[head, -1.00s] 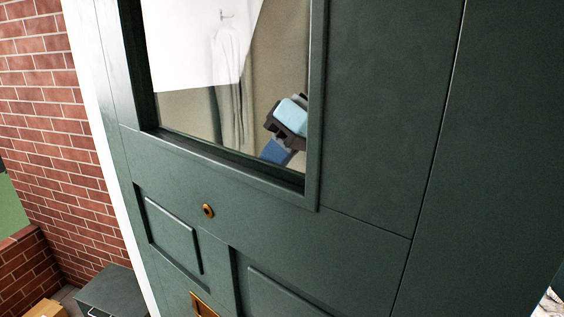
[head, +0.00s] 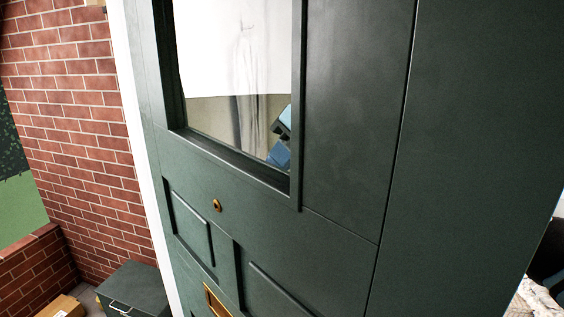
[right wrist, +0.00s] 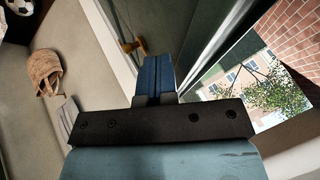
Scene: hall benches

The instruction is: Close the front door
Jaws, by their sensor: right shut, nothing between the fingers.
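The dark green front door (head: 345,130) fills most of the head view, with a glass pane, a small round brass fitting (head: 217,205) and part of a brass letter plate (head: 216,300). My right gripper (head: 281,140) shows in the glass pane, partly cut off by the pane's frame. In the right wrist view my right gripper (right wrist: 157,68) is shut and empty, its blue fingers side by side. A brass handle (right wrist: 132,45) is just beyond and left of the fingertips; I cannot tell whether they touch. My left gripper is not in view.
A red brick wall (head: 75,110) stands left of the white frame (head: 142,160). A dark green box (head: 135,288) and a cardboard parcel (head: 62,306) are at its foot. The right wrist view shows a woven bag (right wrist: 43,70) and a ball (right wrist: 20,6).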

